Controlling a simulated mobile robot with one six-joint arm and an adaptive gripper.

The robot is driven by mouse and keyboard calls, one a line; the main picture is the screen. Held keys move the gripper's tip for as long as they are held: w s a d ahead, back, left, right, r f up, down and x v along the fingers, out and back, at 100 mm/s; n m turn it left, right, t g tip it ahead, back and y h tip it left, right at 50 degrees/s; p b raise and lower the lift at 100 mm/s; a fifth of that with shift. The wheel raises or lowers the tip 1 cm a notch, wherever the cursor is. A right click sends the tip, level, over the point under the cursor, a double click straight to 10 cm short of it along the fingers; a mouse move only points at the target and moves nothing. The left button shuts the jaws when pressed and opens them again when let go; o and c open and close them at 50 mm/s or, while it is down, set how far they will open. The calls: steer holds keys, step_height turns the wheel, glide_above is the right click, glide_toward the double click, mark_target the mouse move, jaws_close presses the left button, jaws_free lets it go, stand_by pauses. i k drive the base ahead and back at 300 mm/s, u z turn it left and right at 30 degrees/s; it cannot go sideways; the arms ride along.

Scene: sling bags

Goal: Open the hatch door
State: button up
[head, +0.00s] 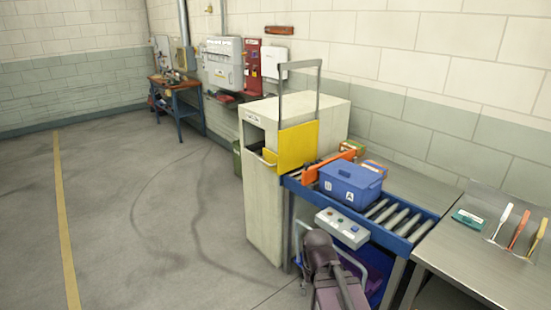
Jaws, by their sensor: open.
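The hatch door seems to be the yellow panel (298,147) on the right side of a tall off-white cabinet (265,205), facing the roller conveyor. The panel is upright, and a grey frame (300,65) rises empty above it. It appears lowered, though I cannot see its bottom edge clearly. A pale handle-like bar (264,158) shows at its left, near a dark opening in the cabinet's front. Dark parts at the bottom centre look like my arm. I cannot make out gripper fingers, and nothing of mine touches the panel.
A blue bin (350,183) sits on the roller conveyor (388,215), with an orange bar (328,165) before the panel. A control box (342,228) juts from the near side. A steel table (490,260) with brushes stands at right. The floor (150,230) at left is clear.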

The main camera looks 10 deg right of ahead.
mark_target(297, 145)
steer(key=i, duration=0.5)
steer(key=u, duration=0.05)
steer(key=k, duration=1.3)
steer(key=u, duration=0.45)
steer(key=i, duration=1.75)
steer(key=z, duration=0.25)
